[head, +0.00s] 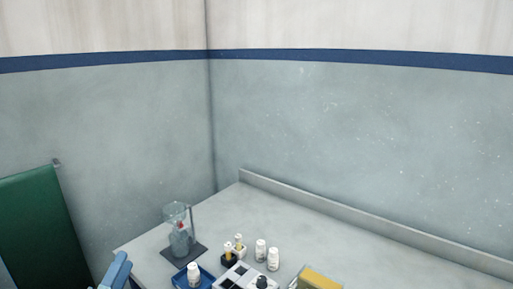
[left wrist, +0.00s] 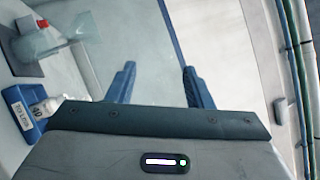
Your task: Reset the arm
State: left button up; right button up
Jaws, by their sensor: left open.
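My left gripper (head: 118,271) shows as blue finger parts at the bottom left of the head view, by the table's left edge. In the left wrist view my left gripper (left wrist: 157,78) has its two blue fingers spread apart. Nothing is between them. My right gripper is in neither view.
A grey table (head: 330,247) stands in the room's corner. On it are a clear vessel (head: 178,232) on a dark stand, a blue tray (head: 205,281) with a white bottle (head: 193,270), several small bottles, a black-and-white rack (head: 237,275) and a yellow-topped box (head: 322,278). A green panel (head: 40,225) hangs left.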

pick_arm(q)
jog(key=s+a+f+n+g+y, duration=0.35)
jog(key=f+n+y, duration=0.2)
jog(key=n, duration=0.35)
jog(key=s+a+f+n+g+y, duration=0.3)
jog(key=s+f+n+g+y, duration=0.15)
jog(key=f+n, duration=0.3)
jog(key=s+d+f+n+g+h, duration=0.3)
jog(key=s+d+f+g, duration=0.15)
jog(key=s+f, duration=0.35)
jog(key=s+d+f+n+g+h, duration=0.2)
jog(key=s+d+f+n+g, duration=0.15)
jog(key=s+f+g, duration=0.45)
notch_tip(320, 180, down, 28)
jog(key=s+a+f, duration=0.1)
jog(key=s+a, duration=0.1)
jog(key=s+a+f, duration=0.1)
jog(key=s+f, duration=1.6)
jog(key=shift+a+f+g, duration=0.3)
jog(key=shift+f+g, duration=0.05)
